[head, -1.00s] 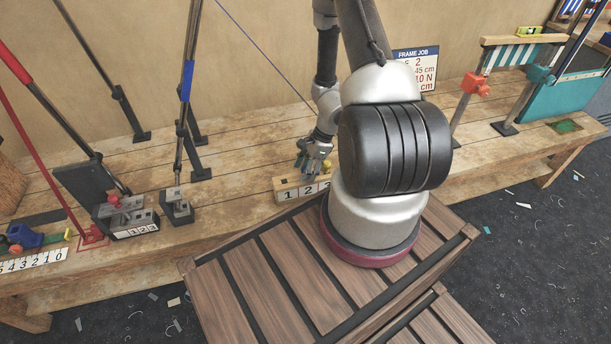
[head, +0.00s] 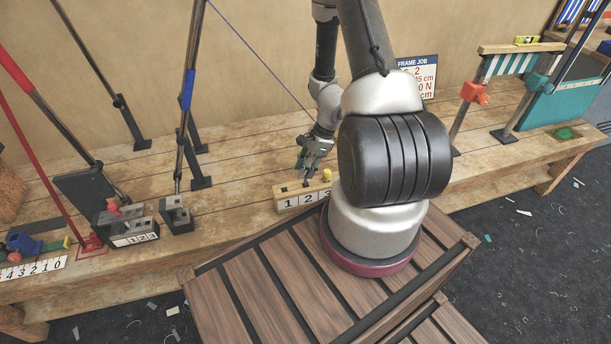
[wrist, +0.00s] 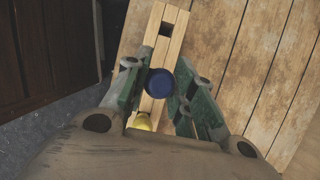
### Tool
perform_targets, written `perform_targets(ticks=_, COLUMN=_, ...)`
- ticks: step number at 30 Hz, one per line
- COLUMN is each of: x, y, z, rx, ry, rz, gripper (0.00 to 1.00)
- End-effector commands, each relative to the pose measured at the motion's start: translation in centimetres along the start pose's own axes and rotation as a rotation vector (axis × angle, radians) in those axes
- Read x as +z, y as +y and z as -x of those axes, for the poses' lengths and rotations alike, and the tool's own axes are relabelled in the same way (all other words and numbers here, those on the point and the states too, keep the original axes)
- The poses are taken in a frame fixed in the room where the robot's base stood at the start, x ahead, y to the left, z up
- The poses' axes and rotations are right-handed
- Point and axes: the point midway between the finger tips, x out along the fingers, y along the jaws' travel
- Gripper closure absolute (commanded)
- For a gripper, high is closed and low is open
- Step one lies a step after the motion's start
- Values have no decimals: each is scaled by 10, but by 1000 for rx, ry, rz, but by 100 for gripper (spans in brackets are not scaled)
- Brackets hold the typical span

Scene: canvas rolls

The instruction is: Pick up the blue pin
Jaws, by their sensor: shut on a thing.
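The blue pin (wrist: 161,83) shows its round head in the wrist view, between the two green fingers of my gripper (wrist: 158,92), which is shut on it. The pin is over the middle part of the wooden block (wrist: 176,50). In the head view my gripper (head: 306,168) is just above the block (head: 282,193), which is numbered 1, 2, 3 on its front.
A yellow pin (head: 327,175) stands at the block's right end, close to my gripper. An empty square hole (wrist: 166,29) is at the other end. A grey fixture (head: 176,213) and rods stand left on the bench. Bare bench (head: 240,165) lies behind the block.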

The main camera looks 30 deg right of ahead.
Motion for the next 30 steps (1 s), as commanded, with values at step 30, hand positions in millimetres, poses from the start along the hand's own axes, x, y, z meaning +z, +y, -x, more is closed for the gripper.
perform_targets(ticks=30, x=51, y=1, z=124, rx=1, ry=0, rz=-1, gripper=98)
